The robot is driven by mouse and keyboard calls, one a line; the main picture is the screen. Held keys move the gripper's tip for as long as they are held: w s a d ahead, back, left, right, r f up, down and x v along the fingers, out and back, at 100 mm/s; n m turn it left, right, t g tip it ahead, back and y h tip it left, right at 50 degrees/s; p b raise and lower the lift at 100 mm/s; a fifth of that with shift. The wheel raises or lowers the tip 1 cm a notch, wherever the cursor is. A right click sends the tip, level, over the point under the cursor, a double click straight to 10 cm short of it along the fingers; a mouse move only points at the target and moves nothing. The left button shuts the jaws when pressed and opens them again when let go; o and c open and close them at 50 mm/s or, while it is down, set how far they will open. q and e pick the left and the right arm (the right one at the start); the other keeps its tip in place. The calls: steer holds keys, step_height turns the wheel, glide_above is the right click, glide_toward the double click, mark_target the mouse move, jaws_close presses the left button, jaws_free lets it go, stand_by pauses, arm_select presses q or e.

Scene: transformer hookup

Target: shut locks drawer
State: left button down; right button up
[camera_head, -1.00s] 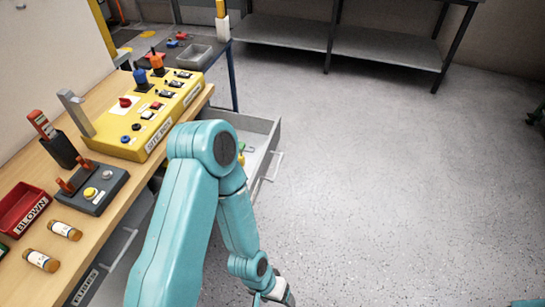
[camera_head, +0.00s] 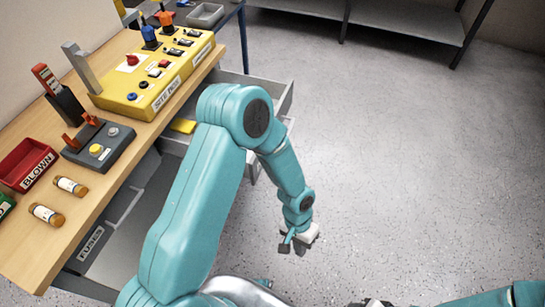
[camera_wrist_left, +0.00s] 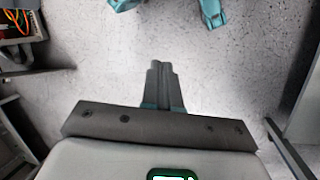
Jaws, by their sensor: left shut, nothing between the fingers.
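A grey drawer (camera_head: 262,84) stands pulled out under the far end of the bench. My left arm covers much of it, and I cannot read a label on it. My left gripper (camera_head: 286,244) is shut and empty, low over the floor, to the right of the bench and nearer than the open drawer. Its closed fingers also show in the left wrist view (camera_wrist_left: 161,86), with bare floor around them. Only a dark tip at the bottom edge, probably my right gripper (camera_head: 376,303), shows of that hand.
The wooden bench (camera_head: 130,165) carries a yellow switch box (camera_head: 150,85), a red BLOWN bin (camera_head: 25,165) and two fuses. A drawer labelled FUSES (camera_head: 91,243) is below. In the left wrist view, orange cables (camera_wrist_left: 18,20) lie in a container. Open floor lies right.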

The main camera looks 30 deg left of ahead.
arm_select(q)
steer(key=w+a+r+m+y+b, duration=0.1)
steer(key=w+a+r+y+b, duration=0.1)
steer(key=w+y, duration=0.35)
steer(key=w+a+r+n+y+b, duration=0.25)
steer(key=w+r, duration=0.25)
steer(key=r, duration=0.4)
steer(key=w+a+r+n+y+b, duration=0.25)
steer(key=w+r+y, duration=0.2)
steer(key=r, duration=0.55)
steer(key=a+r+x, duration=0.1)
steer(key=x, duration=1.2)
steer(key=shift+a+r+m, duration=0.25)
steer(key=shift+r+m, duration=0.05)
steer(key=shift+m, duration=0.1)
arm_select(e)
step_height(320, 180, down, 8)
steer(key=shift+f, duration=0.25)
arm_select(q)
steer(key=shift+a, duration=0.1)
